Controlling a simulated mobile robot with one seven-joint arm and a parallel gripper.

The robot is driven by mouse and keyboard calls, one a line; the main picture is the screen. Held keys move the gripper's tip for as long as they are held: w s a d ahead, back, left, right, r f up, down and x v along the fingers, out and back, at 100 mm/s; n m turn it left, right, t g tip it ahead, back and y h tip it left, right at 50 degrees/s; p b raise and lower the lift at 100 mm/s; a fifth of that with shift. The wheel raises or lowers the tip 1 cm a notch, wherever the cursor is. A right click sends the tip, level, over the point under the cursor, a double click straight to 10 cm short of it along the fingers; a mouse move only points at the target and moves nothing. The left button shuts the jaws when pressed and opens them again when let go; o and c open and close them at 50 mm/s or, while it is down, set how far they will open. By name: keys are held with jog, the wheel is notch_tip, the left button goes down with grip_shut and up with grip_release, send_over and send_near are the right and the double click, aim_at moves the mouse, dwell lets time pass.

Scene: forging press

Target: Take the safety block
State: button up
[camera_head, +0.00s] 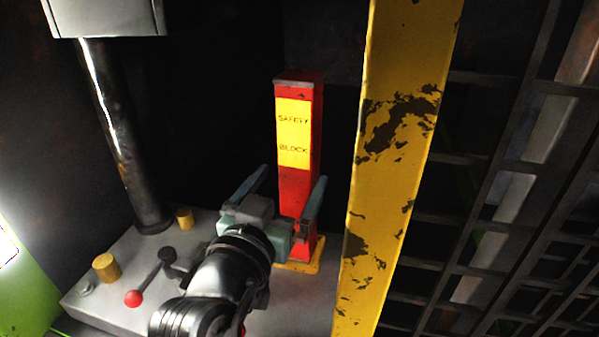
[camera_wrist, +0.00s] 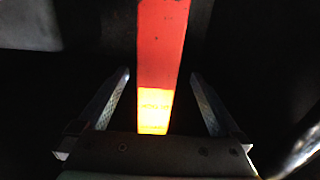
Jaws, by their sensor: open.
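The safety block (camera_head: 295,130) is a tall red post with a yellow label reading "SAFETY BLOCK". It stands upright on a yellow base plate (camera_head: 300,267) on the grey bed of the press. My gripper (camera_head: 285,180) is open in front of the block's lower half, and one finger overlaps its right edge in the head view. In the wrist view the block (camera_wrist: 162,45) shows between the two spread fingers of my gripper (camera_wrist: 160,80), with a dark gap on each side. Whether the fingertips reach around it I cannot tell. My wrist hides part of the block's lower end.
A worn yellow post (camera_head: 400,130) rises close on the right. A dark metal column (camera_head: 115,140) stands at the left. A red-knobbed lever (camera_head: 133,298) and two yellow cylinders (camera_head: 106,267) (camera_head: 185,218) sit on the grey bed (camera_head: 95,300). A dark grating lies far right.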

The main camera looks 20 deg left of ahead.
aim_at(294, 175)
jog(key=w, duration=0.1)
jog(key=w+p, duration=0.1)
jog(key=w, duration=0.1)
jog(key=w+p, duration=0.1)
jog(key=shift+w+d, duration=0.2)
jog(key=shift+d, duration=0.15)
grip_shut()
jog(key=shift+r, duration=0.2)
